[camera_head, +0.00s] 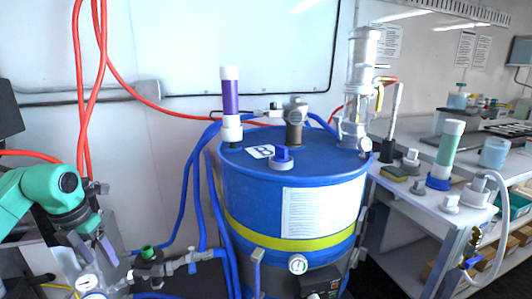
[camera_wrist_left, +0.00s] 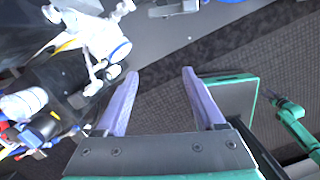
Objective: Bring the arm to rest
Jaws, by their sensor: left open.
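My left arm comes in at the left edge of the head view, in green and dark grey. Its left gripper (camera_head: 95,250) points down with its purple fingers apart, beside the blue drum and above a white-faced gauge (camera_head: 88,282). The left wrist view shows the same gripper (camera_wrist_left: 160,75) open, with nothing between its fingers; dark grey floor lies beyond them. I do not see my right gripper in the head view.
A blue drum (camera_head: 265,195) with a yellow band stands in the middle. A valve with a green top (camera_head: 148,253) and pipes are close right of my left gripper. Red hoses (camera_head: 78,90) hang behind it. A white bench (camera_head: 420,190) with bottles stands at the right.

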